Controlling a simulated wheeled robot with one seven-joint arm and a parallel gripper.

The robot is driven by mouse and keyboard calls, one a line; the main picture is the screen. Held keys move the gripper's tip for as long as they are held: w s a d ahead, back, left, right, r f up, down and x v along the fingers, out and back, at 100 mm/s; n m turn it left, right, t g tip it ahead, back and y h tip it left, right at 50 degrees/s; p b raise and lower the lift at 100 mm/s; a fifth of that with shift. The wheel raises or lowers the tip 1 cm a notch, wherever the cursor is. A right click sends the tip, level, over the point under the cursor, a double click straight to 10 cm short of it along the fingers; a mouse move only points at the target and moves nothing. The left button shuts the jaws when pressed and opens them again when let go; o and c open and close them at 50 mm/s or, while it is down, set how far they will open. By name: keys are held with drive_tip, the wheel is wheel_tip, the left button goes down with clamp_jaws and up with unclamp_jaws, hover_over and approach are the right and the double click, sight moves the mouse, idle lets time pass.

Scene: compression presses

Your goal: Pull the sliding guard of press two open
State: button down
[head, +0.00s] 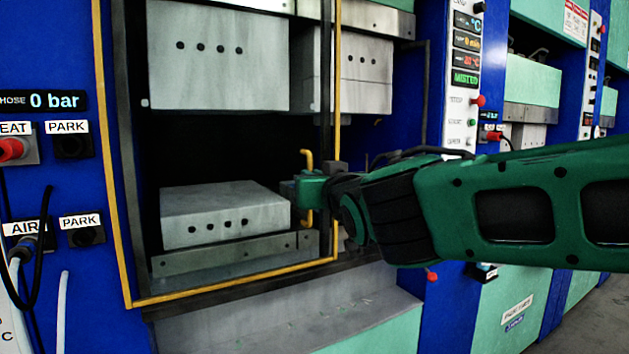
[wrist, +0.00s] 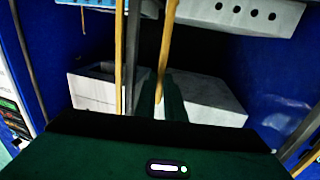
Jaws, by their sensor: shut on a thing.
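The sliding guard is a yellow-edged frame (head: 338,95) across the front of the near press, with the press blocks visible through it. Its yellow upright edge also shows in the wrist view (wrist: 120,60). A yellow bar handle (head: 308,158) stands near the guard's right edge; in the wrist view the handle (wrist: 169,40) runs down between my fingers. My gripper (head: 303,190) is shut on the handle, and its dark green fingers (wrist: 162,97) partly hide it. I see no number on this press.
Inside are a grey lower block (head: 220,215) and a grey upper block (head: 218,58), both with holes. Left is a blue panel with AIR and PARK sockets and hoses (head: 40,250). A control strip (head: 462,90) and another press (head: 530,85) stand right. A grey ledge (head: 290,310) lies below.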

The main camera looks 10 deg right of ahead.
drive_tip(key=shift+a+r, duration=0.1)
drive_tip(key=shift+a, duration=0.1)
drive_tip(key=c, duration=1.8)
unclamp_jaws()
drive_tip(key=shift+w, duration=0.15)
drive_tip(key=shift+c, duration=0.2)
drive_tip(key=s, duration=1)
drive_tip(key=shift+s+d, duration=0.35)
drive_tip(key=shift+d, duration=0.1)
